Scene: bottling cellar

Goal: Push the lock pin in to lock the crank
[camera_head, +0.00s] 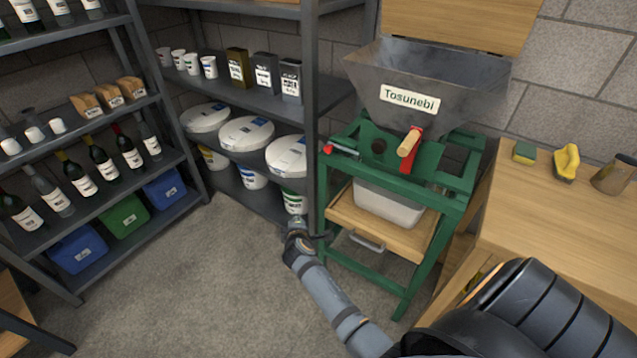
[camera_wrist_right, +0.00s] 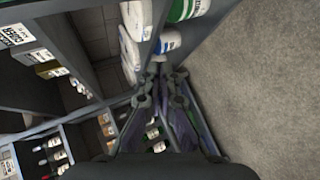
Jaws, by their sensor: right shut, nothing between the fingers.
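The green crusher stand (camera_head: 455,205) carries a grey hopper (camera_head: 470,95) labelled "Tosunebi". The crank, a red arm with a wooden handle (camera_head: 409,142), is on the front of the stand, its red part hanging down. A red knob (camera_head: 329,149) with a short rod, which looks like the lock pin, sticks out at the stand's upper left corner. How deep it sits cannot be told. My right gripper (camera_head: 316,237) is low at the left of the stand, below and apart from the knob. In the wrist view its fingers (camera_wrist_right: 161,76) are together and empty. My left gripper is not in view.
A grey shelf (camera_head: 265,99) with tins and lidded buckets stands close left of the crusher. A wooden drawer board (camera_head: 340,212) and a white tub (camera_head: 385,207) are under the hopper. A wooden bench (camera_head: 560,225) is at the right. The floor (camera_head: 215,285) is clear.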

